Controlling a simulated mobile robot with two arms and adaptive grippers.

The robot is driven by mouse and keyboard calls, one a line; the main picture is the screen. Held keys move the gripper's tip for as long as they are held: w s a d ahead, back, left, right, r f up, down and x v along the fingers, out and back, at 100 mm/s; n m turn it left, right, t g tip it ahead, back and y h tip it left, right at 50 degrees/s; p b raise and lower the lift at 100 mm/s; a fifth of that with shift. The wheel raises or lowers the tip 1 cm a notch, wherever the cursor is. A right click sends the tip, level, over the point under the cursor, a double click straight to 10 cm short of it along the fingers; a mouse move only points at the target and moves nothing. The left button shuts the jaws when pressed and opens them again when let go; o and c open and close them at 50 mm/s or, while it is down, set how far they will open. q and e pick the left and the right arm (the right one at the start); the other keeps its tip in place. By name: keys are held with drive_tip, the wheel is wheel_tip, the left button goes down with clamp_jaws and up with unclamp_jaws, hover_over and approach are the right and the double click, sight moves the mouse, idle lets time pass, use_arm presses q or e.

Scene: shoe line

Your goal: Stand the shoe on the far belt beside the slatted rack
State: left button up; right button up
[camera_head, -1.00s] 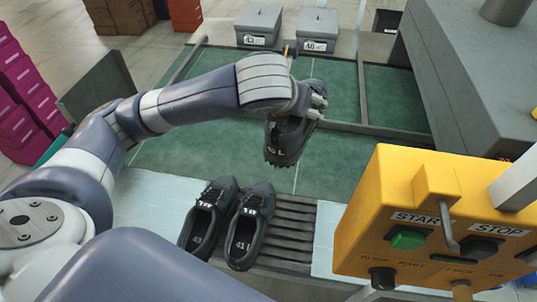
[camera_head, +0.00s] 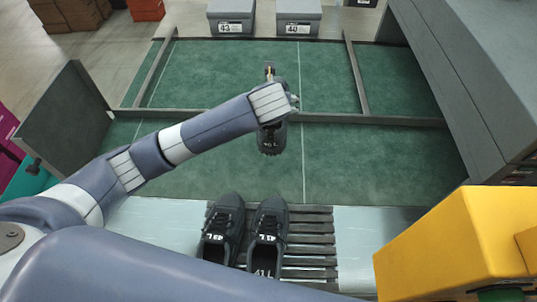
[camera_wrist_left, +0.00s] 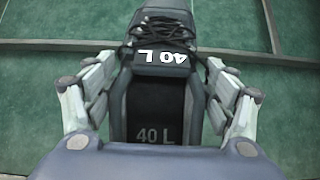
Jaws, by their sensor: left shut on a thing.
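My left gripper (camera_head: 280,103) is shut on a black shoe (camera_head: 271,140), which it holds over the green belt (camera_head: 365,165) near the dividing rail. In the left wrist view the fingers (camera_wrist_left: 158,100) press on both sides of the shoe (camera_wrist_left: 160,120), whose tongue and insole read "40 L". Most of the shoe is hidden by the gripper in the head view. The slatted rack (camera_head: 310,245) lies nearer me, with two other black shoes (camera_head: 222,228) (camera_head: 268,235) standing at its left part. My right gripper is not in view.
Two grey boxes, marked 43 (camera_head: 231,18) and 40 (camera_head: 299,18), stand at the far edge. A raised rail (camera_head: 390,121) crosses the green belt. A yellow control box (camera_head: 455,245) and a grey machine (camera_head: 475,75) block the right. The green surface right of the held shoe is clear.

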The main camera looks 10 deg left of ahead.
use_arm(q)
wheel_tip(320, 180, down, 3)
drive_tip(key=shift+r, duration=0.15)
drive_tip(key=shift+f, duration=0.95)
wheel_tip(320, 180, down, 3)
drive_tip(key=shift+w+f+p, duration=0.1)
drive_tip(key=shift+f+p, duration=0.1)
drive_tip(key=shift+p, duration=0.1)
drive_tip(key=shift+f, duration=2.4)
drive_tip(key=o, duration=1.9)
drive_tip(key=shift+o, duration=0.4)
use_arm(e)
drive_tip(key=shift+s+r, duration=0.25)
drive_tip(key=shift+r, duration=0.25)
